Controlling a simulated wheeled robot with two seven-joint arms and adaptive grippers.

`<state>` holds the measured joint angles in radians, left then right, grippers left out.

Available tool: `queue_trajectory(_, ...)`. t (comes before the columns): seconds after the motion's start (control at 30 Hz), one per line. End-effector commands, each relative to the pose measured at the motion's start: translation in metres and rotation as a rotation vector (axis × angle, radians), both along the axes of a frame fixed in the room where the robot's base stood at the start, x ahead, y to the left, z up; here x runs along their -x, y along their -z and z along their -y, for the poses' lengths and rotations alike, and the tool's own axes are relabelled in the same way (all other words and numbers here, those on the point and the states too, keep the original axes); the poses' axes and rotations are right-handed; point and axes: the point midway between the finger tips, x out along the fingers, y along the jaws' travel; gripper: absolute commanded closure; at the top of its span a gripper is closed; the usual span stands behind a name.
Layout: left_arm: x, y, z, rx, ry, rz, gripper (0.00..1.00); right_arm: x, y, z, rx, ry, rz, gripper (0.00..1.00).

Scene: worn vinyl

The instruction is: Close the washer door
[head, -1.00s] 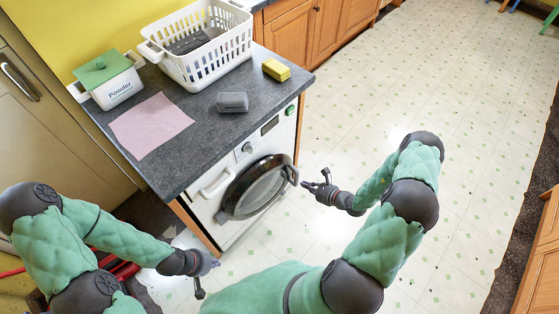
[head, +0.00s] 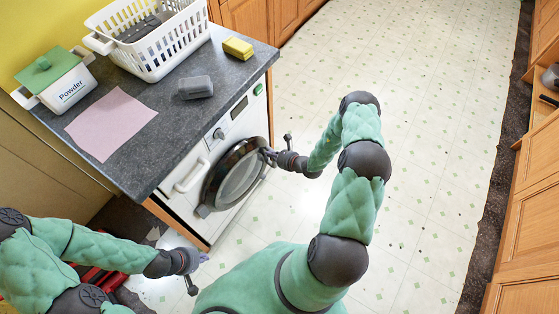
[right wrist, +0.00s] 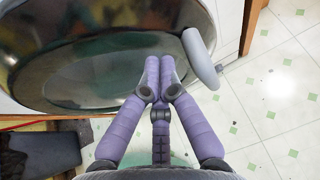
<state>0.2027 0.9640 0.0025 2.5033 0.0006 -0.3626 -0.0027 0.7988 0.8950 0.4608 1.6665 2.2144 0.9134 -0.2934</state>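The washer (head: 182,192) stands under the dark counter. Its round door (head: 207,190), with a dark rim and clear glass, is slightly ajar and fills the upper left of the right wrist view (right wrist: 60,100). A grey handle (right wrist: 199,58) is on the door's right edge. In the right wrist view, two purple fingers (right wrist: 160,65) lie side by side in front of the door, left of the handle; contact is unclear. My left gripper (head: 199,272) is open and empty, low in front of the washer.
On the counter (head: 150,155) are a white basket (head: 180,45), a powder box (head: 68,88), a pink cloth (head: 110,122), a grey block (head: 196,88) and a yellow sponge (head: 238,48). Wooden cabinets (head: 530,220) stand at far right.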

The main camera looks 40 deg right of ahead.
Motion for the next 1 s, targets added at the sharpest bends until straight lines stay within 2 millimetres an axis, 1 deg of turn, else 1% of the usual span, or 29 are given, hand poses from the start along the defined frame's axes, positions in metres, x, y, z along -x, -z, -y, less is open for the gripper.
queue_trajectory(0.1,0.0,0.006,0.0,0.0,0.0,0.0,1.0,-0.012,0.001,-0.005,-0.001,-0.003,0.0,1.0)
queue_trajectory(0.2,0.0,0.007,0.0,0.0,0.0,0.0,1.0,-0.018,0.001,-0.006,-0.002,0.0,-0.002,1.0)
queue_trajectory(0.6,0.0,0.007,0.0,0.0,0.0,0.0,1.0,-0.021,0.0,-0.007,-0.001,0.0,-0.001,1.0)
queue_trajectory(0.67,0.0,0.009,0.0,0.0,0.0,0.0,1.0,-0.024,0.0,-0.007,0.0,-0.008,0.001,1.0)
queue_trajectory(0.8,0.0,0.017,0.0,0.0,0.0,0.0,1.0,-0.044,0.001,-0.009,0.002,-0.061,0.004,1.0)
queue_trajectory(0.93,0.0,0.02,0.0,0.0,0.0,0.0,1.0,-0.064,0.001,-0.014,0.001,-0.077,0.0,1.0)
queue_trajectory(1.0,0.0,0.019,0.0,0.0,0.0,0.0,1.0,-0.062,0.0,-0.013,-0.001,-0.073,-0.001,1.0)
